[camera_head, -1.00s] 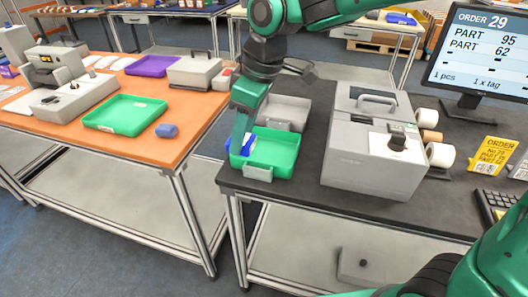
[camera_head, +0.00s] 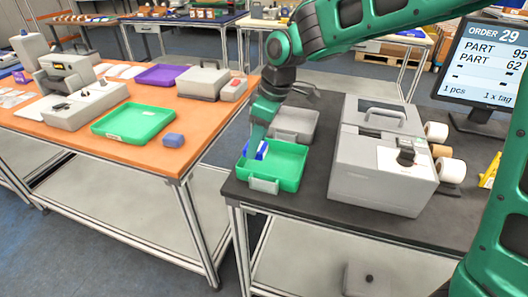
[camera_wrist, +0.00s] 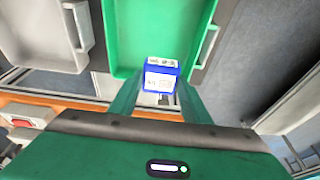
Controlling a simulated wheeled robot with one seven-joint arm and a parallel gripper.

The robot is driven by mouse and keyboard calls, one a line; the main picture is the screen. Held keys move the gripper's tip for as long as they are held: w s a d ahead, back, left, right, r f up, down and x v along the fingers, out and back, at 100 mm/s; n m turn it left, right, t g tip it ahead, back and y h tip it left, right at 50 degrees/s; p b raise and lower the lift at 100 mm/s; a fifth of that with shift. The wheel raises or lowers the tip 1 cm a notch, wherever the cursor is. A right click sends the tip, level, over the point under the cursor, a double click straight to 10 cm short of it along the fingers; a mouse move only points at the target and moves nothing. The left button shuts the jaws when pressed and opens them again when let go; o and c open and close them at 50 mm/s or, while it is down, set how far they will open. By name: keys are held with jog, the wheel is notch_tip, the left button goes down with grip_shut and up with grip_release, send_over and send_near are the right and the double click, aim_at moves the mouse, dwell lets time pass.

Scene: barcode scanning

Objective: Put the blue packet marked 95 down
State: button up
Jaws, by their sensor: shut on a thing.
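The blue packet (camera_head: 262,147) with a white label is held in my gripper (camera_head: 257,152), at the left back part of the green tray (camera_head: 291,176) on the dark table. In the wrist view the packet (camera_wrist: 161,77) sits between my two fingers (camera_wrist: 158,92), its label facing the camera. The number on it is too small to read. The green tray (camera_wrist: 128,45) lies beyond the packet there, with bare floor inside it. I cannot tell whether the packet touches the tray floor.
A grey tray (camera_head: 294,122) stands behind the green one, and a grey printer box (camera_head: 385,165) stands to the right. The orange table (camera_head: 75,142) holds another green tray (camera_head: 134,120) and a loose blue block (camera_head: 173,140). The monitor (camera_head: 490,62) lists parts 95 and 62.

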aim_at(259, 152)
jog(key=shift+w+d+f, duration=0.2)
jog(key=shift+w+f, duration=0.4)
jog(key=shift+w, duration=0.15)
jog(key=shift+f, duration=1.85)
jog(key=shift+f, duration=0.15)
jog(key=o, duration=1.2)
jog(key=shift+o, duration=0.2)
jog(key=v, duration=1.2)
jog(key=shift+d, duration=0.1)
